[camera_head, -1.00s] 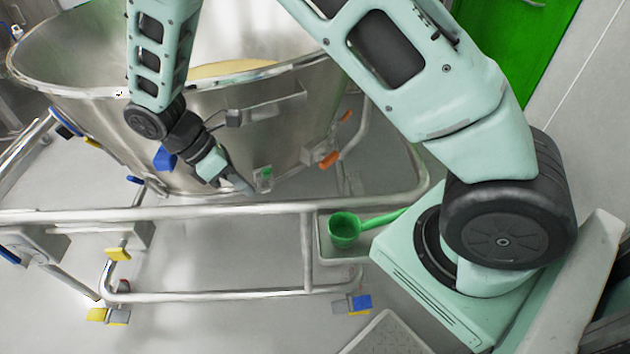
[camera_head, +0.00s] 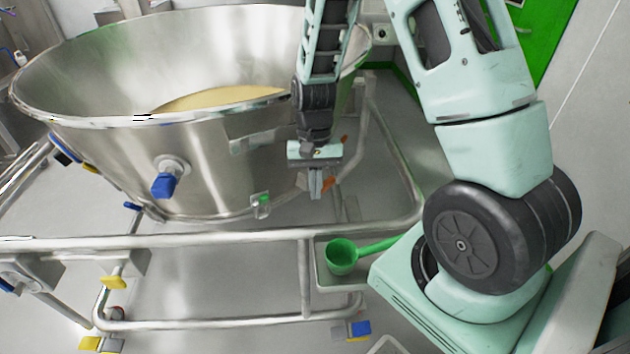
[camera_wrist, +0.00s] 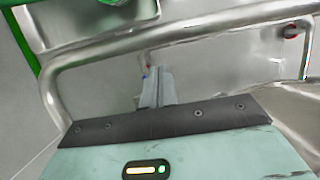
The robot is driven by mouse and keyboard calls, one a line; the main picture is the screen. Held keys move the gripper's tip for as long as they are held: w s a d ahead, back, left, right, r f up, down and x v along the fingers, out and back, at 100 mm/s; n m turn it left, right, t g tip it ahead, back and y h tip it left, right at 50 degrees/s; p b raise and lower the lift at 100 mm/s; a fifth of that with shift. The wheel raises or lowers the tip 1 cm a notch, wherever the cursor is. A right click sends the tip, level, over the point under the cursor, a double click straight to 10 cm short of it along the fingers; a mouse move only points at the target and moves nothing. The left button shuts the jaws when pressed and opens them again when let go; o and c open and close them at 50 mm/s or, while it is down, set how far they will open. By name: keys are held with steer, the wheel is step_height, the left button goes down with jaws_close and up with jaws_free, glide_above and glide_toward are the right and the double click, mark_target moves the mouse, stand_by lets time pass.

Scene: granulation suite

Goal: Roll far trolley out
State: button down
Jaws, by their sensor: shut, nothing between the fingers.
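A large steel bowl (camera_head: 110,150) with pale powder (camera_head: 220,97) in it stands on a tubular steel trolley frame (camera_head: 180,242). Which trolley the task calls far, I cannot tell. My gripper (camera_head: 316,192) hangs in front of the bowl's right side, above the frame, near an orange tab (camera_head: 328,183). Its fingers are shut with nothing between them. In the wrist view, my gripper (camera_wrist: 155,75) points toward a curved steel rail (camera_wrist: 170,38); I see no clear contact.
A green scoop (camera_head: 342,257) lies in a small tray on the frame at right. A blue knob (camera_head: 163,186) sticks out from the bowl. Yellow castor pedals (camera_head: 115,283) show low at left. A green door (camera_head: 545,35) is at upper right. Bare grey floor lies between the rails.

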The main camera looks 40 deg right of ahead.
steer(key=x, duration=0.6)
steer(key=shift+a, duration=0.1)
